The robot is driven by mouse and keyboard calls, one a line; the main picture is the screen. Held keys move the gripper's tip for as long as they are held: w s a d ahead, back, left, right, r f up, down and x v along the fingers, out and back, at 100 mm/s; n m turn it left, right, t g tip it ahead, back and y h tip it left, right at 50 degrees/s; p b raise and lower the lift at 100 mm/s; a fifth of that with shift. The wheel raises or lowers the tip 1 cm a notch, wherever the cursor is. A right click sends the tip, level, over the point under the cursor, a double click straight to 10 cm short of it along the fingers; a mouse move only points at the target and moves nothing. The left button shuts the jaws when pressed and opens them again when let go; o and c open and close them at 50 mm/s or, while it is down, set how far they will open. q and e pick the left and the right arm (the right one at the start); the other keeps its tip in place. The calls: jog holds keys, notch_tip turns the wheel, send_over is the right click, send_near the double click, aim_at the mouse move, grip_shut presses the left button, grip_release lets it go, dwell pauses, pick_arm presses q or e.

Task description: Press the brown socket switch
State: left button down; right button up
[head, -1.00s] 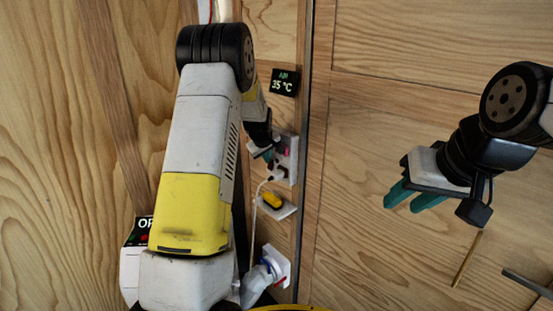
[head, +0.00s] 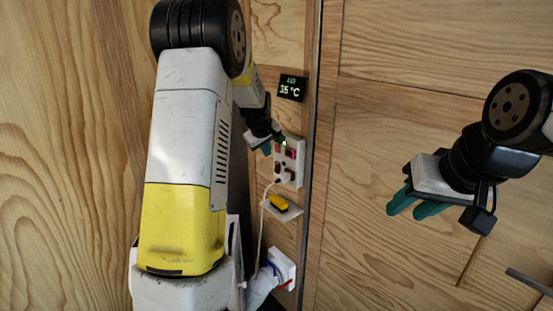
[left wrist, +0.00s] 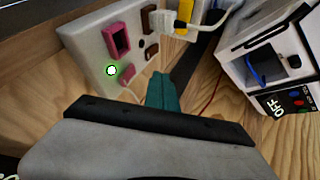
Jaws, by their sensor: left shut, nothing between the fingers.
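The white socket panel (head: 299,166) is on the wooden wall, and it also shows in the left wrist view (left wrist: 88,45). The panel carries a pink-red socket (left wrist: 117,38) with a pink-red switch (left wrist: 128,76) below it. A brown socket (left wrist: 149,18) and the small brown switch (left wrist: 152,51) sit to their right. A green dot shows by the pink-red switch. My left gripper (head: 266,146) is shut and empty near the panel's upper left in the head view. Its teal fingertips (left wrist: 163,90) lie just below the brown switch in the wrist view; contact cannot be told. My right gripper (head: 415,205) is open and empty, away from the panel.
A yellow object (head: 281,204) lies on a small shelf below the panel. A white box (left wrist: 270,60) with an OFF label is at the right in the wrist view. A temperature display (head: 291,87) is above the panel.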

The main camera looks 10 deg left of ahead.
pick_arm(q)
jog(key=shift+v, duration=1.25)
jog(key=shift+w+r, duration=0.1)
jog(key=shift+r, duration=0.05)
jog(key=s+d+r+m+h, duration=0.15)
jog(key=s+r, duration=0.25)
jog(key=s, duration=0.5)
jog(key=s+d+r+m+h, duration=0.1)
jog(key=s+r+m, duration=0.1)
jog(key=s+r, duration=0.5)
jog(key=s+d+f+m, duration=0.1)
jog(key=s+d+m, duration=0.1)
jog(key=s, duration=0.9)
jog(key=s+d+f+m+g, duration=0.1)
jog(key=s+m, duration=0.3)
jog(key=s, duration=0.8)
jog(key=shift+d+f, duration=0.45)
jog(key=shift+f, duration=0.15)
